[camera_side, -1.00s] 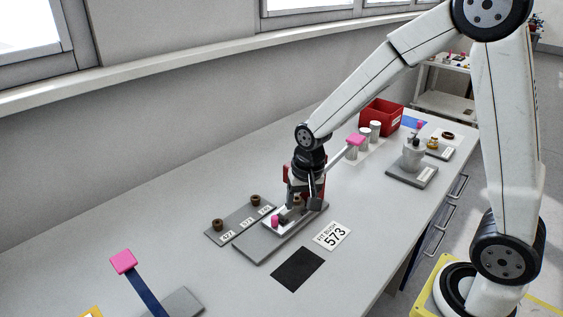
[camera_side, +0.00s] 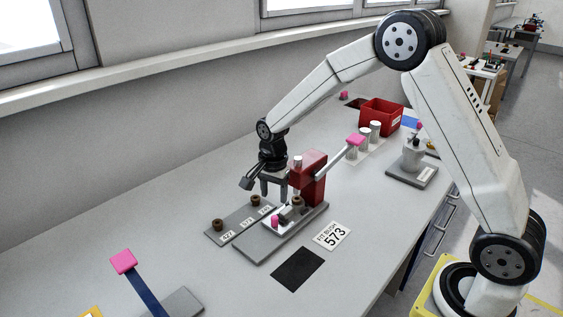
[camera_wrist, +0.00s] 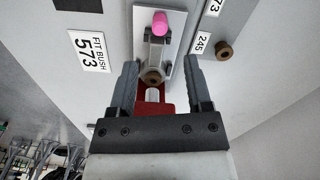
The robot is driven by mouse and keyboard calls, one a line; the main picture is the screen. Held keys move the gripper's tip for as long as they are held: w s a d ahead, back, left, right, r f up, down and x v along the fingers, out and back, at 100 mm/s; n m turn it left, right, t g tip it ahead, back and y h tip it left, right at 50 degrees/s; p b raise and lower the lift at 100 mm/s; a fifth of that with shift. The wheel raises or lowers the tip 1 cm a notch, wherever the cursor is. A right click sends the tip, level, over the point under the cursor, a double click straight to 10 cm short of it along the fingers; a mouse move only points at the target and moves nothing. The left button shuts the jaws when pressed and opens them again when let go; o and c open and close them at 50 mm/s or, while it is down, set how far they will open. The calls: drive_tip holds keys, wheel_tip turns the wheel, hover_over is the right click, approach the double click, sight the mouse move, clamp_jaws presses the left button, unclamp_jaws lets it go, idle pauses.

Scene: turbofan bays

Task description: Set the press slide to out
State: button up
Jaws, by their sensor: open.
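The press has a red body (camera_side: 312,178) on a grey base (camera_side: 258,248). Its slide has a pink knob (camera_side: 275,221), which also shows at the top of the wrist view (camera_wrist: 160,22). A brown bush (camera_side: 297,203) sits on the slide close to the red body; it also shows in the wrist view (camera_wrist: 153,78). My gripper (camera_side: 274,191) is open and empty, above and behind the press on its left side. In the wrist view its spread fingers (camera_wrist: 161,82) frame the bush, without visible contact. Whether the slide is fully in is unclear.
A grey rack (camera_side: 236,224) with labels and two brown bushes lies left of the press. The press lever ends in a pink grip (camera_side: 355,139). A label card (camera_side: 332,235) and black mat (camera_side: 298,269) lie in front. A red bin (camera_side: 381,116) stands behind.

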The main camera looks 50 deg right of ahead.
sight(274, 216)
drive_tip(key=shift+f, duration=3.75)
clamp_jaws()
drive_tip(key=shift+r, duration=0.1)
